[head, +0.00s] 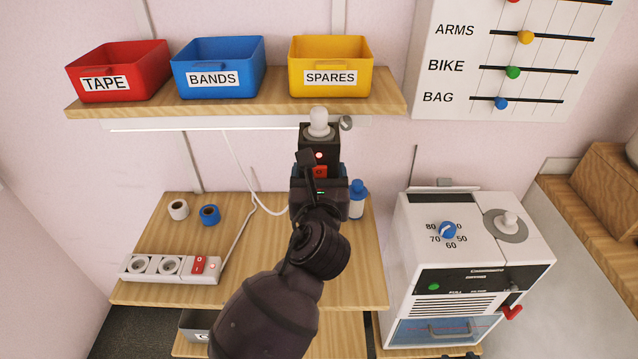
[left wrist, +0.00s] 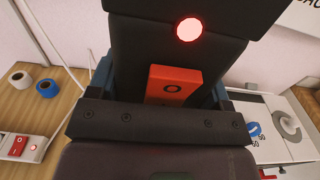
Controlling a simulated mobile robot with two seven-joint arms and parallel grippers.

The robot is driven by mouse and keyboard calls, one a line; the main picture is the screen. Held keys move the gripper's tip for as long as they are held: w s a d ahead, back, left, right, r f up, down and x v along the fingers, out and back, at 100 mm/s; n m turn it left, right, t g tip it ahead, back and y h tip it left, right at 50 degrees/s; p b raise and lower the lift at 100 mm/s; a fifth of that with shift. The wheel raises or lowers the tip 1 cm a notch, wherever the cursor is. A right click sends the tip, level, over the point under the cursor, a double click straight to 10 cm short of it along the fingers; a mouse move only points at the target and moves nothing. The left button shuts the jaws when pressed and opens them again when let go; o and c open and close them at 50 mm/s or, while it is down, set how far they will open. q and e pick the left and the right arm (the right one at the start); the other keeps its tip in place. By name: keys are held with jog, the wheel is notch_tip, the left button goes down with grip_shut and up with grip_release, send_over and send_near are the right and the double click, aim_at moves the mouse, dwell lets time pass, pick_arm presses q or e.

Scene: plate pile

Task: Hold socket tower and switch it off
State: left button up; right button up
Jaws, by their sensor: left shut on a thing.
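The socket tower (head: 311,136) is a dark upright block below the shelf. It has a white knob-like piece on top, a glowing red light and a red rocker switch (head: 320,171). My left gripper (head: 319,188) is shut on the tower, with its fingers on either side. In the left wrist view, the tower (left wrist: 140,45) fills the middle, its red light is lit, and the red switch (left wrist: 174,84) shows an O. The gripper's blue fingers (left wrist: 162,90) flank the tower. The lower part of the tower is hidden by my gripper. My right gripper is not in view.
A white power strip (head: 150,278) with a red switch lies on the wooden table (head: 270,285). Two tape rolls and a blue-capped bottle (head: 357,200) are nearby. Labelled bins stand on the shelf (head: 250,99) above. A white machine (head: 470,215) stands at right.

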pick_arm(q)
jog(key=shift+r, duration=0.4)
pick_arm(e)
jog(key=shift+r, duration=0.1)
pick_arm(q)
jog(key=shift+f, duration=0.4)
notch_tip(320, 180, down, 19)
jog(key=b, duration=1.1)
jog(key=shift+r, duration=0.15)
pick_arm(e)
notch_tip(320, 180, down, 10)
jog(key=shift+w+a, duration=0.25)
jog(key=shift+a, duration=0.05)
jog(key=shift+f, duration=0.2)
